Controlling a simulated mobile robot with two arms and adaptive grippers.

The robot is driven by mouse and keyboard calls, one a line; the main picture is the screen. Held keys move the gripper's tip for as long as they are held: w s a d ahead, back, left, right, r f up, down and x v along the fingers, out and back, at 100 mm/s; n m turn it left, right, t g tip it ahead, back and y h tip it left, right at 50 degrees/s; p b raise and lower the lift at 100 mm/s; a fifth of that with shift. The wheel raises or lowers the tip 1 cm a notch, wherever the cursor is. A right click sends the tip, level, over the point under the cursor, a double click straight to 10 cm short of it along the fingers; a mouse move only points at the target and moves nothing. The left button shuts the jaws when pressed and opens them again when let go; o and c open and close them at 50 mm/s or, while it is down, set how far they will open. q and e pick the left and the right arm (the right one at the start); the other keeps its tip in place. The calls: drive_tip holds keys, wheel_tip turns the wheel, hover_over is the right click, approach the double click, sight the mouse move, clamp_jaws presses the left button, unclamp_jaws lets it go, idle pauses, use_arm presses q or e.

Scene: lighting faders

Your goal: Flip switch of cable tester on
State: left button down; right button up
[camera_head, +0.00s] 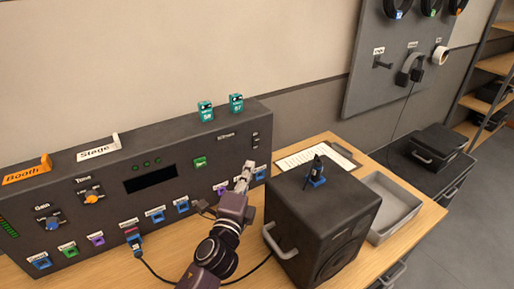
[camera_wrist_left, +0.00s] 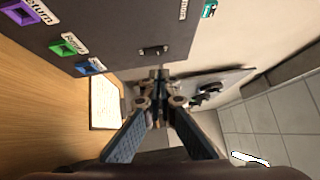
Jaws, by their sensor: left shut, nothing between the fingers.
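A wide dark panel box (camera_head: 105,178) with knobs, coloured sockets and a small display stands along the wall; no readable label marks it as the cable tester. A small dark switch-like part (camera_head: 255,140) sits near its upper right end. In the left wrist view, a small dark fitting (camera_wrist_left: 154,50) on the panel face lies just beyond the fingertips. My left gripper (camera_head: 246,168) is shut and empty, in front of the panel's right part. It also shows in the left wrist view (camera_wrist_left: 160,76). Contact with the panel cannot be told. My right gripper is not in view.
A black box with a handle (camera_head: 325,220) stands right of my left arm, with a small blue item (camera_head: 317,172) on top. Behind it lies a clipboard (camera_head: 310,155); a grey tray (camera_head: 397,198) is to its right. A cable (camera_head: 155,272) crosses the table.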

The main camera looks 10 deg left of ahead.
sight(258, 139)
use_arm(q)
drive_tip(key=w, duration=0.6)
drive_tip(key=w+p, duration=0.1)
drive_tip(key=w, duration=0.3)
drive_tip(key=shift+r, duration=0.4)
drive_tip(key=shift+w+a+r, duration=0.15)
drive_tip(key=shift+a+r, duration=0.05)
drive_tip(key=shift+a+f, duration=0.1)
